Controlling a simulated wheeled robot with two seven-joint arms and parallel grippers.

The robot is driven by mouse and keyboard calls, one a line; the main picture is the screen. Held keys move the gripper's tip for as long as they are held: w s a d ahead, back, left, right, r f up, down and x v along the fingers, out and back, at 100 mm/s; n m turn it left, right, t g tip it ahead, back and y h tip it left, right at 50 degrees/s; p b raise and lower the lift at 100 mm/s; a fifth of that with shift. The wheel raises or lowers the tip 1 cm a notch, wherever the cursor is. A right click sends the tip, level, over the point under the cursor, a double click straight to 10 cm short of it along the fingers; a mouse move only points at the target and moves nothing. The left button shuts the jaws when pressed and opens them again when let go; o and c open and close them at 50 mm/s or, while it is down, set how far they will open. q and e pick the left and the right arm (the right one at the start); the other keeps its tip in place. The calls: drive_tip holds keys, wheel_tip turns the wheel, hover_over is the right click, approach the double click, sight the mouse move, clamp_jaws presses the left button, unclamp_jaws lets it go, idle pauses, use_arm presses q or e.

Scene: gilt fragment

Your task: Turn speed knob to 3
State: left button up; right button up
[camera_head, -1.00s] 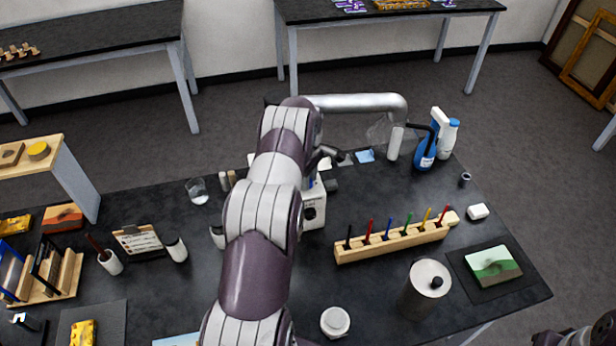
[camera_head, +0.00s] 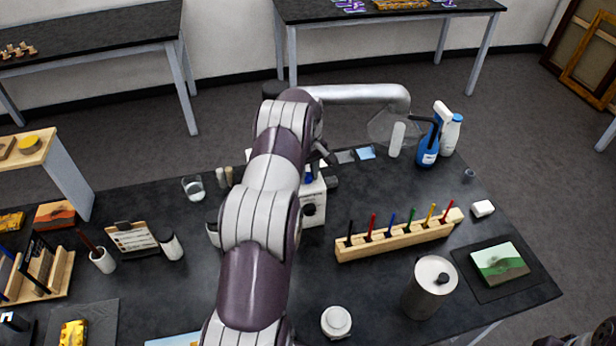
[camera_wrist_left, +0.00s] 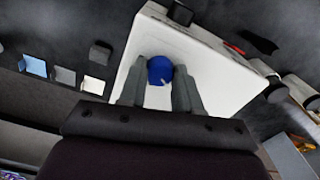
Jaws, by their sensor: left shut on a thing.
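A white box-shaped device (camera_head: 313,214) stands on the black table, partly hidden behind my left arm. It has a dark round part on its front side. In the left wrist view the white top of the device (camera_wrist_left: 215,82) carries a round blue knob (camera_wrist_left: 160,69) with a small pale mark near its lower right edge. My left gripper (camera_wrist_left: 158,88) is shut on the blue knob, one grey finger on each side. No readable scale numbers show. In the head view my arm mostly hides this gripper. A dark part of my right arm shows at the bottom right corner; its jaws are unclear.
A wooden holder (camera_head: 399,238) with several coloured sticks stands right of the device. A metal canister (camera_head: 425,295) and white jar (camera_head: 336,321) are nearer. A blue spray bottle (camera_head: 428,152) stands behind, near a silver extraction pipe (camera_head: 360,94). A glass (camera_head: 194,190) is to the left.

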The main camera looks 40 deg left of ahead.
use_arm(q)
drive_tip(key=m, duration=0.3)
drive_tip(key=shift+w+b, duration=0.1)
drive_tip(key=shift+b, duration=0.25)
drive_tip(key=m, duration=0.4)
drive_tip(key=shift+a+r, duration=0.1)
drive_tip(key=shift+r, duration=0.05)
drive_tip(key=m, duration=0.9)
drive_tip(key=shift+m, duration=0.3)
drive_tip(key=m, duration=1.3)
drive_tip(key=shift+m, duration=0.3)
